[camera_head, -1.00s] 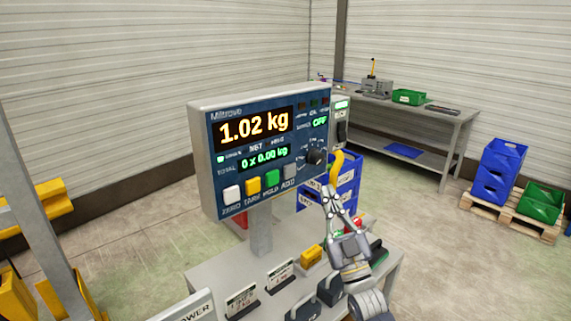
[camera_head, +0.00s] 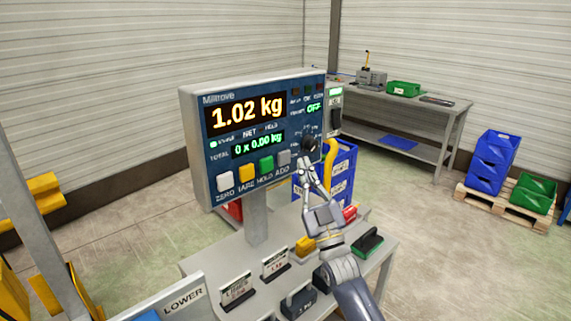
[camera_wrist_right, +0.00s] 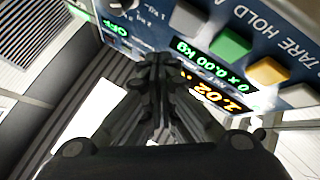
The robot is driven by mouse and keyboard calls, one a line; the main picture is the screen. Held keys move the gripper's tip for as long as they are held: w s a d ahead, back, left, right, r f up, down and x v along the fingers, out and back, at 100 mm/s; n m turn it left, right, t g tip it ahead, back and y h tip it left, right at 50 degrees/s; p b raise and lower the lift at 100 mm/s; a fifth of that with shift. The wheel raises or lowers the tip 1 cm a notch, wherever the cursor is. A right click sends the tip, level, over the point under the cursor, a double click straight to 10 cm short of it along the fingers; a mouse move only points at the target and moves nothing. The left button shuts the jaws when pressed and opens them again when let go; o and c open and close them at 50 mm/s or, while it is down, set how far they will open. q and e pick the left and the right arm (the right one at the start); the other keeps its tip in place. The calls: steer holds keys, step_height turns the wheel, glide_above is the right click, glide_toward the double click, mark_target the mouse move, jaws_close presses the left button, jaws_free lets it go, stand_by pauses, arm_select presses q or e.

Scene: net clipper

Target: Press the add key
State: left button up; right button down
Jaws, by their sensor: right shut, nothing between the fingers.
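The weighing indicator (camera_head: 195,150) is a grey box with a blue face on a post. Its display reads 1.02 kg, and the total line reads 0 x 0.00 kg. The grey add key (camera_head: 284,158) is at the right end of the key row, beside the green hold key (camera_head: 266,165). My right gripper (camera_head: 303,163) is shut and empty, its tips just right of the add key; contact cannot be told. In the right wrist view the closed fingers (camera_wrist_right: 158,62) point toward the panel, below the grey add key (camera_wrist_right: 186,19). My left gripper is not in view.
A dark knob (camera_head: 308,144) sits on the panel close above my right gripper. White (camera_head: 225,181) and yellow (camera_head: 246,174) keys lie farther left. The table (camera_head: 375,255) below holds small signs, weights and a green-handled item (camera_head: 368,241). Blue crates (camera_head: 340,178) stand behind.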

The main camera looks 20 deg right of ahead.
mark_target(284, 158)
steer(key=w, duration=0.1)
steer(key=w+a+b, duration=0.1)
steer(key=w, duration=0.1)
stand_by(1.4)
steer(key=shift+w, duration=0.15)
steer(key=shift+w+a+b, duration=0.15)
steer(key=shift+w+b, duration=0.1)
steer(key=shift+b, duration=0.1)
steer(key=shift+w+a, duration=0.15)
steer(key=shift+w, duration=0.2)
stand_by(0.6)
steer(key=shift+s, duration=0.1)
steer(key=shift+s+d, duration=0.3)
steer(key=shift+s, duration=0.4)
